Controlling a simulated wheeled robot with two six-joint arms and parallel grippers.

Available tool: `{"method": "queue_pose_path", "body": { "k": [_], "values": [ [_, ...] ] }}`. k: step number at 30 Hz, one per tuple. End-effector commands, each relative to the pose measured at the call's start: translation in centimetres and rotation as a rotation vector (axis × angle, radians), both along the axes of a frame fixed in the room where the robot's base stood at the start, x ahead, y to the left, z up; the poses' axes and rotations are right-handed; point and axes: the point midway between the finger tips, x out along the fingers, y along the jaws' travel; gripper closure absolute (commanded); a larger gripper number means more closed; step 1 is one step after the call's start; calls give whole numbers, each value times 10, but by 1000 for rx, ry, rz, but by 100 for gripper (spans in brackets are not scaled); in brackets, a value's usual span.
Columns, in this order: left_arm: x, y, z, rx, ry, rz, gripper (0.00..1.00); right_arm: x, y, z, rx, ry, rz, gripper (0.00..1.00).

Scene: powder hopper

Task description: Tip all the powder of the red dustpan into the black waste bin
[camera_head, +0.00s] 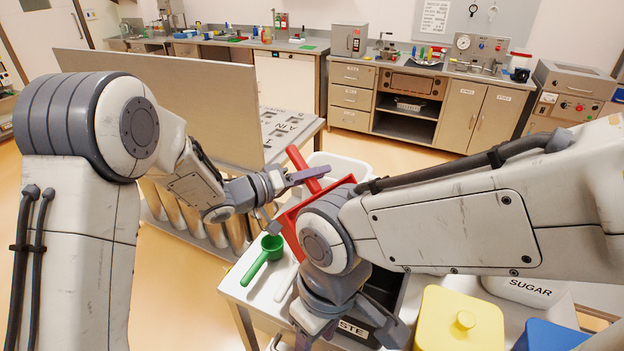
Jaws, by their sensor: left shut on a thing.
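The red dustpan (287,217) is near the middle of the view, its handle (296,157) pointing up and to the left. My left gripper (300,178) is shut on that handle. My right forearm and wrist cover much of the pan, so I cannot see whether powder is in it. The black waste bin (386,287) is below and behind my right wrist, mostly hidden; part of its label reads "STE". My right gripper (345,328) points down in front of the bin, its fingers apart with nothing seen between them.
A green scoop (263,259) lies on the white table left of the pan. A white tub (340,166) is behind the pan. A yellow lidded box (460,318), a blue box (550,337) and a SUGAR container (530,291) stand at the right. A grey panel (170,95) rises behind my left arm.

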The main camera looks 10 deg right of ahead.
Motion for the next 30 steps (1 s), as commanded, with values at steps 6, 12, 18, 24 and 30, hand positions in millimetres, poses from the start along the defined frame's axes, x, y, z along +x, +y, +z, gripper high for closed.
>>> {"method": "queue_pose_path", "body": {
  "k": [6, 12, 18, 24, 30],
  "values": [
    [-11, -8, 13, 44, -73, -1, 100, 0, 0, 0, 0, 0, 0, 48],
    [-21, -14, 22, 87, -138, 0, 100, 0, 0, 0, 0, 0, 0, 48],
    [-30, -20, 31, 130, -203, 0, 100, 0, 0, 0, 0, 0, 0, 48],
    [-42, -29, 36, 172, -268, -1, 100, 0, 0, -6, 0, 0, 0, 48],
    [-54, -37, 41, 213, -332, -1, 100, 0, 0, -12, 0, 0, 1, 48]
  ]
}}
